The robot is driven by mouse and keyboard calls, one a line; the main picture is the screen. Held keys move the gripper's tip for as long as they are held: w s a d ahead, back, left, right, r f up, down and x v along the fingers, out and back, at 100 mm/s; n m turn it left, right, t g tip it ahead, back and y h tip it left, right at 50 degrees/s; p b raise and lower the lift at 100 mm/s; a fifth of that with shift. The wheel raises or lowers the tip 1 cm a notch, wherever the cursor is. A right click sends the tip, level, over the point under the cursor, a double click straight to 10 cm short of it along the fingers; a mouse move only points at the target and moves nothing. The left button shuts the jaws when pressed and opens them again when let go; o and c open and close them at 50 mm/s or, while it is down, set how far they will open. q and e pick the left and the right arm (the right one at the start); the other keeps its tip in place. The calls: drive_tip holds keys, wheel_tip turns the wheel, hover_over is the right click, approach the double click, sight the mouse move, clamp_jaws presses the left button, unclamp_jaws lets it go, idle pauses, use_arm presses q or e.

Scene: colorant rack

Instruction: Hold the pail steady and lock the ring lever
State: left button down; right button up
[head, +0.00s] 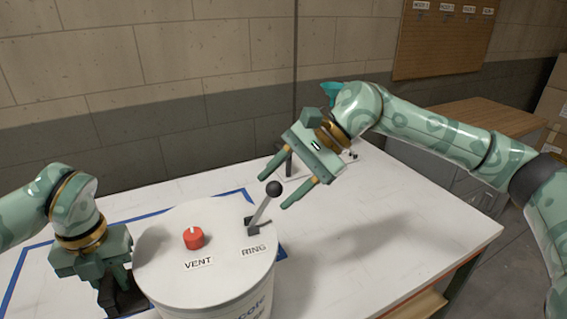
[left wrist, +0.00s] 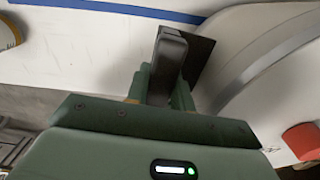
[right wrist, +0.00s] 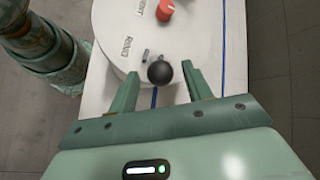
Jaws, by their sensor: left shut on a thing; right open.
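The white pail (head: 215,285) stands on the table; its lid carries a red vent cap (head: 194,238) and the ring lever (head: 262,210). The lever stands up at a tilt from its bracket by the RING label and ends in a black ball knob (head: 274,188). My left gripper (head: 115,288) is low at the pail's left side, shut on a dark handle (left wrist: 171,50). My right gripper (head: 277,193) is open, its fingertips on either side of the knob in the head and right wrist views (right wrist: 160,80). I cannot tell whether they touch it.
Blue tape (head: 25,262) marks an outline on the white table (head: 400,215) around the pail. The table is clear at right. A small dark item (head: 350,154) lies near the back edge. A wooden-topped cabinet (head: 480,125) stands beyond.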

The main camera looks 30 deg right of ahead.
use_arm(q)
drive_tip(key=c, duration=1.1)
unclamp_jaws()
use_arm(e)
drive_tip(key=v, duration=1)
drive_tip(key=shift+d, duration=0.1)
use_arm(q)
wheel_tip(320, 180, up, 12)
drive_tip(key=shift+r, duration=0.1)
